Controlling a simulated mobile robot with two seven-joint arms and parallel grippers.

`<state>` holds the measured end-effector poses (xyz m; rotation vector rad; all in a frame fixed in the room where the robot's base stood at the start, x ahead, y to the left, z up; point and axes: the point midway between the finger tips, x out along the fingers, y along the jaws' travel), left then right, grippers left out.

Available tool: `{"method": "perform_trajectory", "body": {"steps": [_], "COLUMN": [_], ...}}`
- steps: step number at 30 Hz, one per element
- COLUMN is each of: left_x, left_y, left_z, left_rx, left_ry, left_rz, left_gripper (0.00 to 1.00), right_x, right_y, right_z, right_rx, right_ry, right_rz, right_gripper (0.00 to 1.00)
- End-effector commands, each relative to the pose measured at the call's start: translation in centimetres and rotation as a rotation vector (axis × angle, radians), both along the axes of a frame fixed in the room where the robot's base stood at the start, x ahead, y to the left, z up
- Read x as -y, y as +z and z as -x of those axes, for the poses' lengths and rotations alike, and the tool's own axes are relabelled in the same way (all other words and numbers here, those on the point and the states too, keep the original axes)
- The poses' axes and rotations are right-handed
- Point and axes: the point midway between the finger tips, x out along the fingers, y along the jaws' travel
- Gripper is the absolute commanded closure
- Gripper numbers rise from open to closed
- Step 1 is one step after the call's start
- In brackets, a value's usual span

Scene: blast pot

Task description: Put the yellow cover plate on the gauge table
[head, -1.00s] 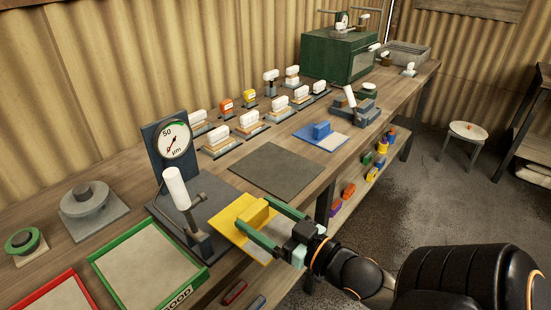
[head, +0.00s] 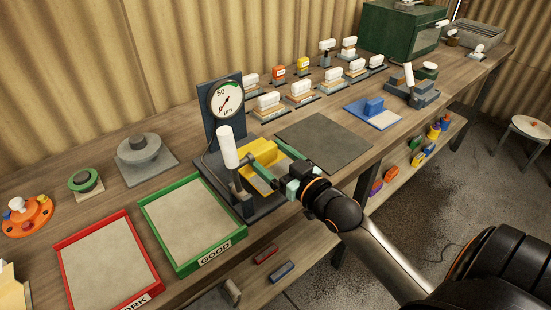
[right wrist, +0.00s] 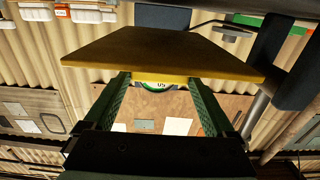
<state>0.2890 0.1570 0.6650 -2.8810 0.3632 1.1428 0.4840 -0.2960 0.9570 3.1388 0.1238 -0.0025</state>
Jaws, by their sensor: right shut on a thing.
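The yellow cover plate (head: 262,153), a flat plate with a raised yellow block, is at the gauge table (head: 266,209), over its dark base. It is partly hidden by the white-handled lever (head: 228,148) and my fingers. My right gripper (head: 260,163) is shut on the plate's block, reaching in from the right. In the right wrist view the plate (right wrist: 160,52) spans across the green fingers (right wrist: 160,100). Whether the plate touches the surface below cannot be told. The round dial (head: 227,97) stands behind it. My left gripper is not in view.
A green-rimmed GOOD tray (head: 214,262) and a red-rimmed tray (head: 134,299) lie to the left. A bare dark grey mat (head: 325,143) lies to the right, with a blue plate (head: 374,114) beyond it. Several small block stands line the back.

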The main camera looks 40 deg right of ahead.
Motion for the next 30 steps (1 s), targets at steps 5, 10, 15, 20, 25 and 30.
{"method": "perform_trajectory", "body": {"steps": [5, 10, 15, 20, 25, 30], "left_x": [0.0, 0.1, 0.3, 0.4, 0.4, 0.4], "left_y": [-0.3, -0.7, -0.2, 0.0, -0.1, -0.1], "left_z": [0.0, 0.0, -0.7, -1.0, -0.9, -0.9], "left_rx": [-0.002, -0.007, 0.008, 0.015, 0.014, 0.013], "left_ry": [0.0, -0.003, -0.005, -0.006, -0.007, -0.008], "left_rz": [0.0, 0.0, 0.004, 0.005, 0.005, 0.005], "left_gripper": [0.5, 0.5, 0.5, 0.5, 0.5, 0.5], "right_x": [0.0, 0.0, 0.0, 0.0, 0.0, 0.0], "right_y": [-0.4, -2.3, -2.5, -2.5, -3.7, -3.7], "right_z": [-0.1, 0.0, 0.0, 0.0, 0.0, 0.1], "right_rx": [0.022, 0.023, 0.026, 0.026, -0.001, -0.001], "right_ry": [0.001, 0.001, 0.001, 0.001, 0.0, 0.0], "right_rz": [0.0, 0.001, 0.002, 0.001, 0.0, 0.0], "right_gripper": [1.0, 1.0, 1.0, 1.0, 0.04, 0.0]}}
